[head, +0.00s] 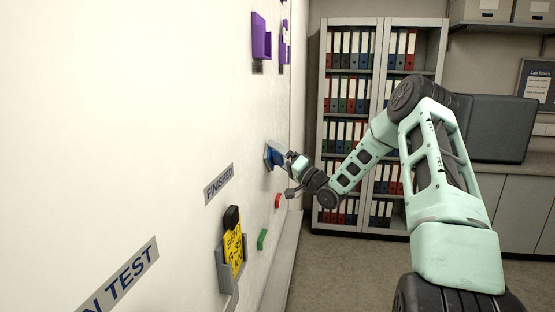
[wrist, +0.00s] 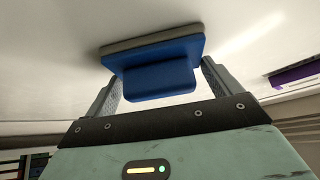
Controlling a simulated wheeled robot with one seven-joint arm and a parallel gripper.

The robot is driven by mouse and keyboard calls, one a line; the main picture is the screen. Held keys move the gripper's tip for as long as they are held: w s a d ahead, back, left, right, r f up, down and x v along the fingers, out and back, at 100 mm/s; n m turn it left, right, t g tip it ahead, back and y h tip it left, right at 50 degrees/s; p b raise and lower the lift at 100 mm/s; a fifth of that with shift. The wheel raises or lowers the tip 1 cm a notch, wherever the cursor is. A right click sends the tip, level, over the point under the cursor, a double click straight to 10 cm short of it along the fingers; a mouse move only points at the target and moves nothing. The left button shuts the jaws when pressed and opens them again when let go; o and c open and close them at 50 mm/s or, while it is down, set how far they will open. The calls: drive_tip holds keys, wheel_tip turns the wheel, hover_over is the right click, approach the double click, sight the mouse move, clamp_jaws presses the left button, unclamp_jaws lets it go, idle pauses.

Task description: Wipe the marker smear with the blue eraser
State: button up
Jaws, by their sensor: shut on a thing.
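The blue eraser (head: 269,157) is at the white wall board (head: 130,90) in the head view, with its pad side facing the board. In the wrist view the blue eraser (wrist: 155,65) shows a blue back with a grip block and a grey pad edge that appears against or very close to the white surface. My gripper (head: 277,156) is shut on the eraser's grip block, with one finger on each side in the wrist view (wrist: 160,85). I cannot make out the marker smear in either view; the eraser or gripper may hide it.
Purple holders (head: 262,37) are mounted higher on the board. A binder shelf (head: 325,110) stands behind my arm.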

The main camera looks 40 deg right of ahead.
sight(270, 157)
drive_tip(key=shift+w+d+b, duration=0.3)
drive_tip(key=shift+w+d, duration=0.5)
drive_tip(key=shift+d, duration=0.1)
drive_tip(key=shift+s+a, duration=1.2)
drive_tip(key=shift+a, duration=0.15)
drive_tip(key=shift+s+a+b, duration=0.15)
drive_tip(key=shift+s+a, duration=0.4)
drive_tip(key=shift+a, duration=0.25)
drive_tip(key=shift+s+a+b, duration=0.15)
drive_tip(key=shift+s+a, duration=0.35)
drive_tip(key=shift+a, duration=0.25)
drive_tip(key=shift+s+a, duration=1.1)
drive_tip(key=shift+a, duration=0.25)
drive_tip(key=shift+d, duration=0.1)
drive_tip(key=s+d, duration=0.3)
drive_tip(key=s, duration=0.1)
drive_tip(key=shift+s+d, duration=0.3)
drive_tip(key=shift+s, duration=0.1)
